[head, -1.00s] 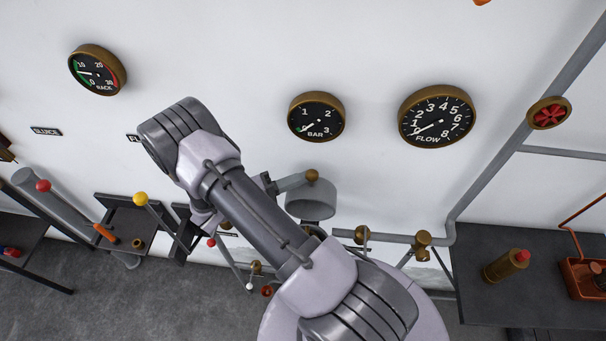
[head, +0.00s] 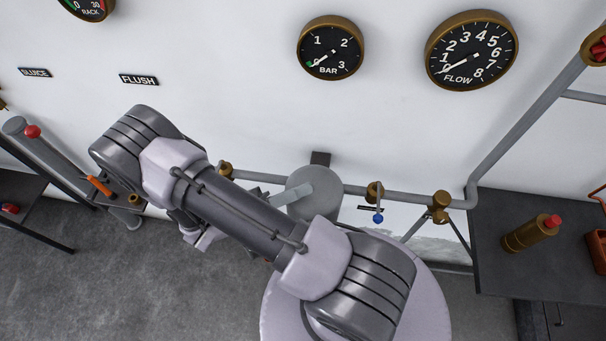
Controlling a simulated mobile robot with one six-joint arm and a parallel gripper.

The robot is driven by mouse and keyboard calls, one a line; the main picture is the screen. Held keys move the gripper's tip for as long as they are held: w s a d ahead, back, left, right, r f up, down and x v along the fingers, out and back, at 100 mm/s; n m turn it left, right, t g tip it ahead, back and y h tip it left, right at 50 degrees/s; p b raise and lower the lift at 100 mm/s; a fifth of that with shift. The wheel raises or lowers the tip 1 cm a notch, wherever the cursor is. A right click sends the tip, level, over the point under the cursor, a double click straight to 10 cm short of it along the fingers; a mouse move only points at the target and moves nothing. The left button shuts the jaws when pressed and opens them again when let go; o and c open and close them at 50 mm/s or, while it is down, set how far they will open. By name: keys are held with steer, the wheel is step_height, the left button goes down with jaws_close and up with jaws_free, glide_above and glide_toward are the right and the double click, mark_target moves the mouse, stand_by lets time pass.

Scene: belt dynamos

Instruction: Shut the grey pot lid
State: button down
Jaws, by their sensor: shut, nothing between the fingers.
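The grey pot (head: 313,213) stands at the wall pipe, just right of my forearm. Its grey round lid (head: 325,178) shows as a disc over the pot's top and looks flat; whether it sits fully on the rim I cannot tell. A dark bracket (head: 320,158) is behind it on the wall. My gripper (head: 308,189) reaches out from behind my forearm. Its pale fingers look shut and empty, with the tips over the lid's middle; contact is unclear. The gripper's base is hidden by my arm.
A grey pipe (head: 408,198) with brass fittings runs along the wall beside the pot. A small blue-knobbed valve (head: 378,218) hangs to the right. A dark bench (head: 500,269) with a brass cylinder (head: 529,233) stands at the right. Gauges are above.

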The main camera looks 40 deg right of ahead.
steer(key=s+a+f+b, duration=0.1)
steer(key=f, duration=0.1)
steer(key=s+a+f+b, duration=0.1)
steer(key=f+b, duration=0.1)
steer(key=f, duration=0.1)
steer(key=s+a+f+b, duration=0.1)
steer(key=a+f+b, duration=0.1)
steer(key=f, duration=0.1)
steer(key=shift+d+f+b, duration=0.1)
steer(key=shift+f+b, duration=0.4)
steer(key=shift+f, duration=0.15)
steer(key=v, duration=1.1)
steer(key=shift+r, duration=0.4)
